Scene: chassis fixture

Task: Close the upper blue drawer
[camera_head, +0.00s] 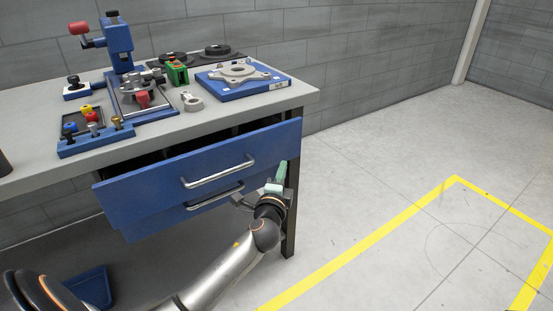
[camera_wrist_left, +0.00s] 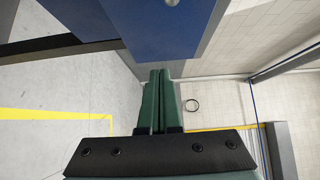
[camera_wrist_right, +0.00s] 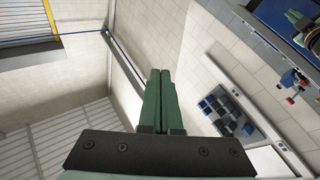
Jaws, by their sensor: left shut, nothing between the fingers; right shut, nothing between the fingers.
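The upper blue drawer (camera_head: 150,187) is pulled out from under the grey workbench (camera_head: 50,165), and a dark gap shows behind its front. It has a silver bar handle (camera_head: 218,173). A lower blue drawer front with its own handle (camera_head: 215,197) shows just beneath. My left gripper (camera_head: 281,170) is shut and empty beside the right end of the drawer fronts, near the bench leg. In the left wrist view its green fingers (camera_wrist_left: 158,75) point toward a blue panel (camera_wrist_left: 140,25); I cannot tell whether they touch. My right gripper (camera_wrist_right: 159,75) is shut and empty, away from the drawer.
The bench top holds a blue press (camera_head: 118,40), a blue fixture plate with a grey part (camera_head: 240,78), and a small parts rack (camera_head: 95,140). A dark bench leg (camera_head: 291,215) stands close to my left gripper. The floor (camera_head: 390,160) to the right is open.

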